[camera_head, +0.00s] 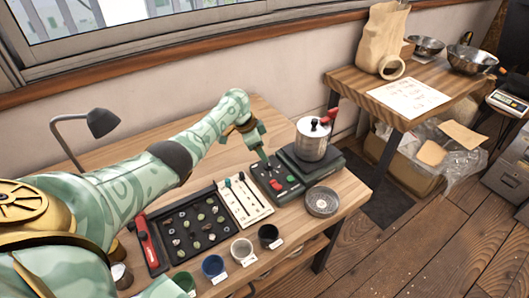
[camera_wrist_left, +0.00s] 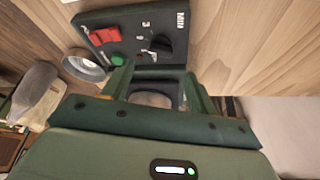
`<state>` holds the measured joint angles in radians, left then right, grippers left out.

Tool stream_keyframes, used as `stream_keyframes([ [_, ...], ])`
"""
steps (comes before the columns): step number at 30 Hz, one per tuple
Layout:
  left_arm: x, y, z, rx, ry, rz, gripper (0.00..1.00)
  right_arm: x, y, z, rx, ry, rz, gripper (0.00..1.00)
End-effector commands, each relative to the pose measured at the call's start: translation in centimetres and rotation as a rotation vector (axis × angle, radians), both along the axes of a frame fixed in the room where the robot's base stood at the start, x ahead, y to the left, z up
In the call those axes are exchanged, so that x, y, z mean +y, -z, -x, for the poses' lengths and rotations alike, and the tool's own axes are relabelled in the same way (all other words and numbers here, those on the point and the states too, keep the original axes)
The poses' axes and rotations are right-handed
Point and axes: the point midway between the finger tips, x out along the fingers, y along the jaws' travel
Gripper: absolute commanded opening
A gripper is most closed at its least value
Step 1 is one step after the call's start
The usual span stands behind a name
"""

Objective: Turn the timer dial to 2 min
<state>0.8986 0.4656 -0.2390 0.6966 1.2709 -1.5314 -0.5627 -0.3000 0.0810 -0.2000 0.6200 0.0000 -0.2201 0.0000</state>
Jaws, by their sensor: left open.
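The dark control panel (camera_head: 284,189) lies flat on the workbench, with red controls and a green button (camera_head: 291,178). The wrist view shows the panel (camera_wrist_left: 97,18) with a red switch (camera_wrist_left: 105,34), the green button (camera_wrist_left: 118,60), a black dial (camera_wrist_left: 161,44) and a "MIN" label (camera_wrist_left: 182,19). The dial's exact setting is too small to read. My left gripper (camera_head: 262,157) is above the panel's far left part, open and empty. In the wrist view its fingers (camera_wrist_left: 158,82) are just short of the dial; contact cannot be told. My right gripper does not show.
A lidded metal pot (camera_head: 313,141) stands on a dark base right behind the panel. A round metal dish (camera_head: 322,202) is at its right. A slider board (camera_head: 243,202) and a black bean tray (camera_head: 197,226) lie left. Several cups (camera_head: 242,250) line the front edge.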

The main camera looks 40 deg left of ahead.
Motion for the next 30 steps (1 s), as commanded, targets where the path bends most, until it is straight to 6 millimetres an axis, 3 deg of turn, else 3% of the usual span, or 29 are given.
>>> stream_keyframes([
  [1,0.5,-2.6,0.4,-0.006,-0.001,-0.001,0.58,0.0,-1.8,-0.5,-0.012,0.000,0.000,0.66],
  [3,1.0,-4.3,1.0,-0.004,0.000,-0.002,0.58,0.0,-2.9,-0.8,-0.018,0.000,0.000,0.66],
  [10,2.2,-8.2,2.3,-0.002,0.001,0.000,0.58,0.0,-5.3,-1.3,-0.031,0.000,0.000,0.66],
  [15,2.6,-9.1,2.8,0.002,-0.001,0.000,0.58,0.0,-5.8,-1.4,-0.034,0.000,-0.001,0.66],
  [30,2.6,-9.1,2.8,0.003,0.001,0.000,0.58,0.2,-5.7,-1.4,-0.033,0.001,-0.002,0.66],
])
